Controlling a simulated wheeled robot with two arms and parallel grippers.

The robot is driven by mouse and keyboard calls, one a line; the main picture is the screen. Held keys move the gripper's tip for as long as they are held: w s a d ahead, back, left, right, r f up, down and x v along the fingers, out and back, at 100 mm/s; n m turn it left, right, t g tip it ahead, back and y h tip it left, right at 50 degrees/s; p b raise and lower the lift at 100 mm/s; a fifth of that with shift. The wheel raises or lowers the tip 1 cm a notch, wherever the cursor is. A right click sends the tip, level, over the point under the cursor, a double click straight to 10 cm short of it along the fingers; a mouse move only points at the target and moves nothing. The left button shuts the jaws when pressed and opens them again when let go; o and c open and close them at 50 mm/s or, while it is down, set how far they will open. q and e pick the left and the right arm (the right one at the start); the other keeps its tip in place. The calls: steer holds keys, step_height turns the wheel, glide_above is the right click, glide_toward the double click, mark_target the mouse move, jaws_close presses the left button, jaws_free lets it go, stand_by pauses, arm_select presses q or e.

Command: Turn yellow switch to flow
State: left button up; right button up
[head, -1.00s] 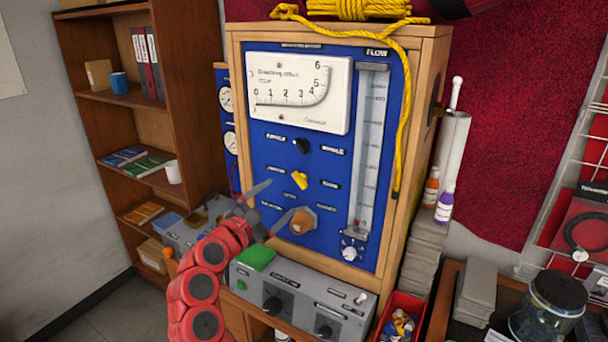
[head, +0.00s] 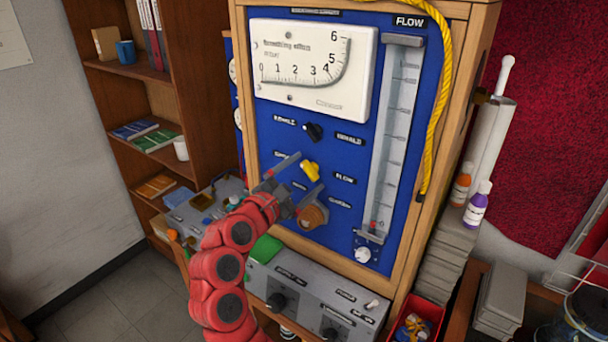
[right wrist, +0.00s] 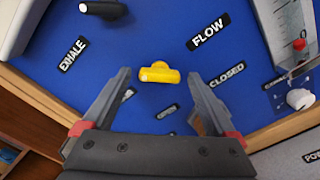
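The yellow switch (head: 310,170) sits on the blue panel (head: 350,190), below a black switch (head: 312,132) and above an orange-brown knob (head: 312,216). A FLOW label lies to its right. My right gripper (head: 309,172) is open, its two fingers pointing at the panel on either side of the yellow switch. In the right wrist view the yellow switch (right wrist: 160,74) shows just beyond and between the open fingertips (right wrist: 162,78), with no visible contact. The FLOW label (right wrist: 208,31) and a CLOSED label (right wrist: 226,76) are to its right. My left gripper is not in view.
A gauge (head: 314,68) and a clear flow tube (head: 392,140) are on the panel, with a white knob (head: 362,254) below the tube. A grey control box (head: 318,295) stands below the panel. A yellow rope (head: 440,110) hangs down the right side.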

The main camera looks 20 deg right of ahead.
steer(key=c, duration=1.2)
steer(key=shift+c, duration=0.2)
steer(key=shift+f+m+b, duration=0.15)
steer(key=shift+m+b, duration=0.65)
steer(key=shift+b, duration=0.05)
steer(key=m+b, duration=1.1)
steer(key=b, duration=0.1)
steer(key=shift+f+m, duration=0.15)
steer(key=shift+m, duration=0.15)
steer(key=shift+m+b, duration=1.1)
steer(key=shift+r+m+b, duration=0.25)
steer(key=shift+m+b, duration=0.45)
steer(key=shift+m, duration=0.5)
